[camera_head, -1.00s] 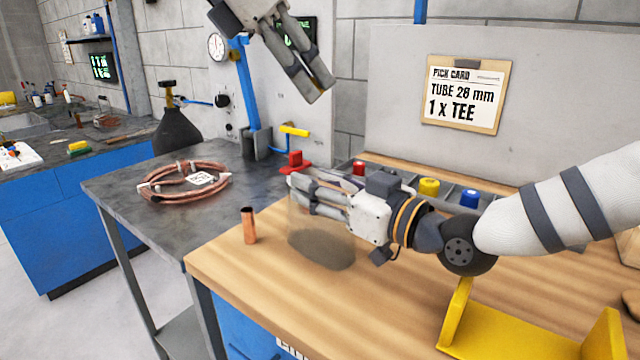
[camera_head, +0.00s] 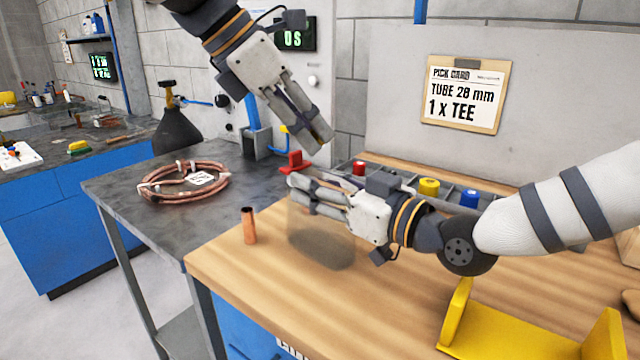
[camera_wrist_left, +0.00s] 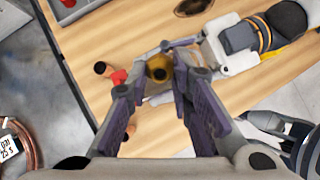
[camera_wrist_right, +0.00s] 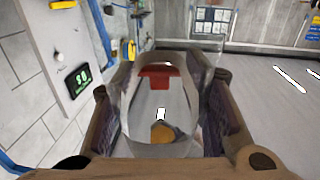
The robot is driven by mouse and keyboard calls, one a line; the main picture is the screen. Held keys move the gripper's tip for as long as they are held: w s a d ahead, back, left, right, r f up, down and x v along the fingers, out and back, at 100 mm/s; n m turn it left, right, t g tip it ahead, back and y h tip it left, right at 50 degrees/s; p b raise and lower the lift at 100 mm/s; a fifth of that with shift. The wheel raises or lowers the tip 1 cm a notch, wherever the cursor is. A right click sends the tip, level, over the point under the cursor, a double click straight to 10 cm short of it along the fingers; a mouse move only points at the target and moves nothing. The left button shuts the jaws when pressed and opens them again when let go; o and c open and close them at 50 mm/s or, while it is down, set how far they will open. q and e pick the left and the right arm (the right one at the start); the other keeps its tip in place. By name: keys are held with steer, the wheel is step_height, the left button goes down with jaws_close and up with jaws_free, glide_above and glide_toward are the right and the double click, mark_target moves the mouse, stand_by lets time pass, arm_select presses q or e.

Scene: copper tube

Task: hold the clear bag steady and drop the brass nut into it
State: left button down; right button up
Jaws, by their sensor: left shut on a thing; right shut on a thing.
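The clear bag (camera_head: 322,238) stands on the wooden bench, see-through with a dark grey base area. My right gripper (camera_head: 298,192) is shut on its upper part; the bag's clear film also shows between the fingers in the right wrist view (camera_wrist_right: 160,100). My left gripper (camera_head: 322,145) is above and slightly behind the right gripper, pointing down, apart from the bag. In the left wrist view the brass nut (camera_wrist_left: 159,68) sits between the left fingertips. In the head view the fingers mostly hide the nut.
A short copper tube (camera_head: 249,226) stands upright left of the bag. A copper coil (camera_head: 185,182) lies on the grey table. A red fixture (camera_head: 295,161) and bins with yellow (camera_head: 429,187) and blue caps are behind. A yellow stand (camera_head: 530,325) is front right.

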arm_select(q)
step_height(320, 180, down, 3)
steer(key=shift+r, duration=0.15)
stand_by(0.3)
steer(key=c, duration=1.3)
jaws_free()
steer(key=shift+c, duration=0.2)
steer(key=v, duration=1.2)
arm_select(e)
steer(key=o, duration=1.2)
